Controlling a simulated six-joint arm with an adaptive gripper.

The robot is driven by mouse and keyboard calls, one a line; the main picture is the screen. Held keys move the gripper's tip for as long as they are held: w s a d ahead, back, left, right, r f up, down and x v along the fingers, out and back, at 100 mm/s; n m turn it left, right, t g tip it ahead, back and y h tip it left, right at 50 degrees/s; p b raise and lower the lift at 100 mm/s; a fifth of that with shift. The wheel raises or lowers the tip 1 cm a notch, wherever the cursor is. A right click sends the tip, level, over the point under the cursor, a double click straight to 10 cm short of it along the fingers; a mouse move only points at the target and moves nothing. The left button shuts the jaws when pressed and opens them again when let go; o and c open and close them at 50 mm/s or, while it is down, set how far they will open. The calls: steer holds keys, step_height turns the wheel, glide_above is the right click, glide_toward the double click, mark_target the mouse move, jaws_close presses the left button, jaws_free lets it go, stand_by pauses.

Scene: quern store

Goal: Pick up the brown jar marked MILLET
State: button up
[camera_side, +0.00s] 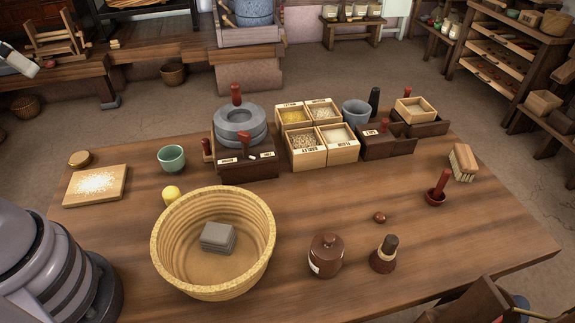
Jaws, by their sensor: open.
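A brown lidded jar (326,257) stands upright on the wooden table (350,215) near its front, right of the big straw basket. A small part of a pale label shows at its lower left side, turned mostly away, so I cannot read any word on it. A short gap separates the jar from the basket and from the dark brush-like tool to its right. Nothing touches the jar.
The straw basket (166,262) holds a grey stone block (218,237). A dark-handled tool (384,255) stands right of the jar, with a small brown ball (379,217) behind. A quern (240,128) and grain boxes (308,157) stand farther back. Bare table lies behind the jar.

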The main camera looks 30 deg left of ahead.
steer(key=w+d+f+n+g+h, duration=0.25)
steer(key=w+d+g+h, duration=0.35)
steer(key=w+d, duration=0.45)
steer(key=n+g+h, duration=0.7)
steer(key=h, duration=0.1)
glide_above(326, 257)
steer(key=w+f+v, duration=0.1)
steer(key=v, duration=0.6)
step_height(326, 257, down, 23)
steer(key=d+f+n+h, duration=0.1)
steer(key=f, duration=0.1)
steer(key=f+n, duration=0.1)
steer(key=f, duration=0.2)
steer(key=d+f+n+h, duration=0.1)
steer(key=f, duration=0.1)
steer(key=shift+s+d+f+h, duration=0.2)
steer(key=shift+s+d+h, duration=0.1)
steer(key=shift+s, duration=0.05)
step_height(326, 257, down, 7)
steer(key=shift+f, duration=0.1)
steer(key=shift+x, duration=1.2)
steer(key=shift+d, duration=0.3)
steer(key=shift+t, duration=0.3)
steer(key=shift+c, duration=0.4)
